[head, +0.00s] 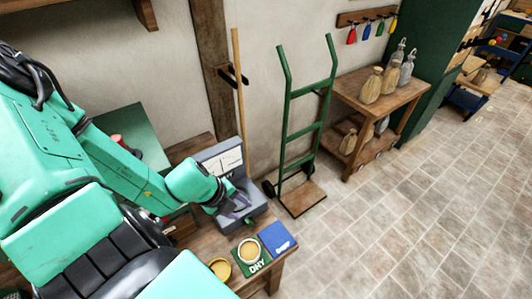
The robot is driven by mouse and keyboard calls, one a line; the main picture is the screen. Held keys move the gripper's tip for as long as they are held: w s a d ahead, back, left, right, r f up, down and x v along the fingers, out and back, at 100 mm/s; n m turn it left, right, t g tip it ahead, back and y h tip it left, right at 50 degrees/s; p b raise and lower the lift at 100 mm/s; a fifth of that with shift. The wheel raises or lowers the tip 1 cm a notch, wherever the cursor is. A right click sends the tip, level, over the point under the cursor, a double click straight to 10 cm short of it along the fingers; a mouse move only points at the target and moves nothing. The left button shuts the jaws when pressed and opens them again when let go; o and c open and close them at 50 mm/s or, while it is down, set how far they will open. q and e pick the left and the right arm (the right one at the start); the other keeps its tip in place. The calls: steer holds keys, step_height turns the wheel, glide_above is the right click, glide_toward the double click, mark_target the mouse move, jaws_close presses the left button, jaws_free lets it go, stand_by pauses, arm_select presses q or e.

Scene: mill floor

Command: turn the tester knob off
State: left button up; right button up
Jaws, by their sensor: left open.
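The tester (252,209) is a grey box with a white dial panel, standing on the wooden bench (284,259) at the wall. My left gripper (242,207) is in front of the tester's lower face, its dark fingers close to it. It is open, with nothing seen between the fingers. The tester's knob is not clearly seen; my gripper covers part of the front. I cannot tell whether the fingers touch it. My right gripper is out of view.
A green DRY mat (261,268) with a round dish (250,250), a blue mat (277,239) and a yellow dish (220,269) lie before the tester. A green hand truck (305,125) and a wooden table (385,93) with sacks stand right. The tiled floor is clear.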

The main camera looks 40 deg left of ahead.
arm_select(q)
steer(key=s+a+m, duration=0.1)
steer(key=a, duration=0.1)
steer(key=b, duration=0.2)
glide_toward(247, 222)
steer(key=shift+g+y, duration=0.3)
steer(key=b+x, duration=0.2)
steer(key=x, duration=0.3)
steer(key=b+x, duration=0.2)
steer(key=x, duration=0.3)
steer(key=shift+w+d+b, duration=0.25)
steer(key=shift+b, duration=0.05)
steer(key=shift+r, duration=0.15)
jaws_close()
